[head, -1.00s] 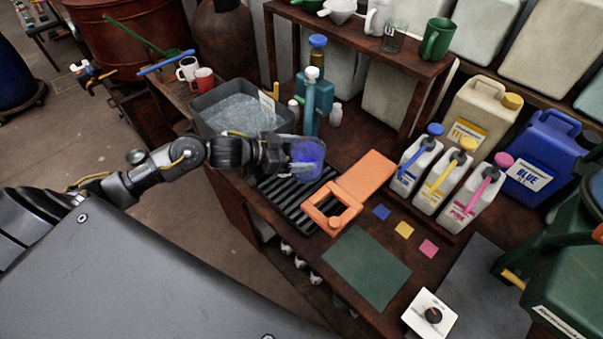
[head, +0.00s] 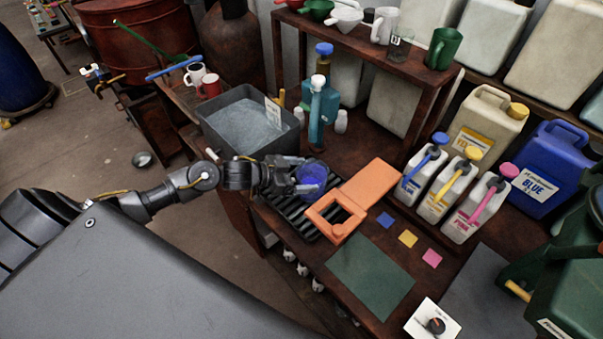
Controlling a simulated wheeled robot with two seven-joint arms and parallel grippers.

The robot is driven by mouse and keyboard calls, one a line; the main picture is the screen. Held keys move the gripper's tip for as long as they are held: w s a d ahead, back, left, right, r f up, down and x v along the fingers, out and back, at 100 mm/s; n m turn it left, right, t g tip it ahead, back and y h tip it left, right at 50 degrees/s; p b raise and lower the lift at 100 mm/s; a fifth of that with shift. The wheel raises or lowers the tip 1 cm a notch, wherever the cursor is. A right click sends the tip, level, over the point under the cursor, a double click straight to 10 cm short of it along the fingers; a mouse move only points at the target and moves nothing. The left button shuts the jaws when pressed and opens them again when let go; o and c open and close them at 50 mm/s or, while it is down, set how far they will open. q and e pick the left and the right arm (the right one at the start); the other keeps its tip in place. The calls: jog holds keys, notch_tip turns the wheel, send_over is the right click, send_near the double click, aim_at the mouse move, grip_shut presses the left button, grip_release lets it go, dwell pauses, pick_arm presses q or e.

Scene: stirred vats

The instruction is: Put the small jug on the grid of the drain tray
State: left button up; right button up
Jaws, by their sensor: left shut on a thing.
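The small jug (head: 312,176) is blue, clear-walled and looks upright. My left gripper (head: 300,182) is shut on it from the left. The jug is over the right part of the drain tray (head: 290,207), a black slatted grid on the bench; whether its base touches the slats is hidden by the gripper and jug. My right gripper is not in view.
An orange hinged frame (head: 336,218) lies against the tray's right side. Dosing bottles (head: 425,165) stand to the right. A green mat (head: 370,275) lies bare in front.

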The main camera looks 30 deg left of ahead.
pick_arm(q)
jog(key=o, duration=1.4)
jog(key=shift+f, duration=0.15)
jog(key=shift+r+b+v, duration=0.15)
jog(key=shift+b+v, duration=0.15)
jog(key=shift+v, duration=2.75)
jog(key=shift+r+b+v, duration=0.15)
jog(key=shift+b+v, duration=0.1)
jog(key=shift+v, duration=2.8)
jog(key=shift+d, duration=0.15)
